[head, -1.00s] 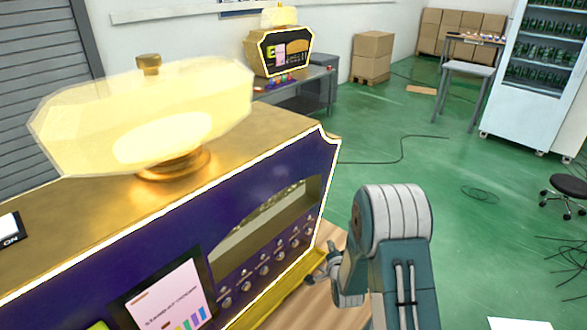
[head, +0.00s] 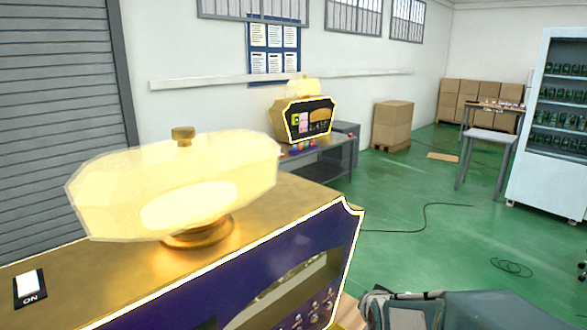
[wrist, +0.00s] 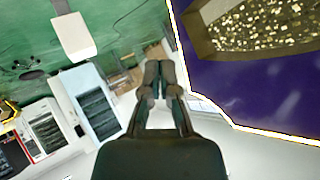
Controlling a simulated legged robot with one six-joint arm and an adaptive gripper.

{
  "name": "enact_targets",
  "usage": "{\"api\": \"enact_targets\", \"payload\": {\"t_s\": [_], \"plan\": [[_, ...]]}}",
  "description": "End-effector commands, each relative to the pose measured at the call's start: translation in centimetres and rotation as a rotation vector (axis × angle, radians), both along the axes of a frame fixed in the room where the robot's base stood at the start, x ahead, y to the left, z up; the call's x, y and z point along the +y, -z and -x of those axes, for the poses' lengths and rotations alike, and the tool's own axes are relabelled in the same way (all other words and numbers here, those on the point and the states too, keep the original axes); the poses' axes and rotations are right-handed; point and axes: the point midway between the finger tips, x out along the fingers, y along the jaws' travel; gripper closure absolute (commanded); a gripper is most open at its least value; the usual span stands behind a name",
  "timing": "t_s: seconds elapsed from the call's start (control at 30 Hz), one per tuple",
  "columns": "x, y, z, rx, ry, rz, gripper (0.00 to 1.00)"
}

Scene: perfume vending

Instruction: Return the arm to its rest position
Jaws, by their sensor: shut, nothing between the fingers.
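My gripper (wrist: 160,75) is in the middle of the wrist view, with its fingers together and nothing between them. In the head view the fingers are not visible; only part of my arm shows at the lower right edge. The purple and gold perfume machine (head: 270,282) fills the lower left of the head view, with a large pale yellow bottle shape (head: 175,185) on top. In the wrist view the machine's purple front (wrist: 235,85) is to the right of my gripper, apart from it.
An ON switch (head: 29,288) sits on the machine's top. A second, smaller machine (head: 304,119) stands on a grey table at the back. Boxes (head: 392,125) and a glass-front cabinet (head: 553,120) are farther off. Green floor is open at right, with black cables (head: 425,218).

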Motion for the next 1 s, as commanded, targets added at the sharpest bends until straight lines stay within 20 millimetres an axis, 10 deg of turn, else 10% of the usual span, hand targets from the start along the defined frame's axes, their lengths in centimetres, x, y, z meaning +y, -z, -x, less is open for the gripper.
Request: {"api": "enact_targets", "payload": {"t_s": [0.5,1.0], "plan": [[0.4,-6.4,13.4,0.231,-0.190,0.199,1.00],[0.8,-7.8,25.8,0.421,-0.387,0.324,1.00]]}}
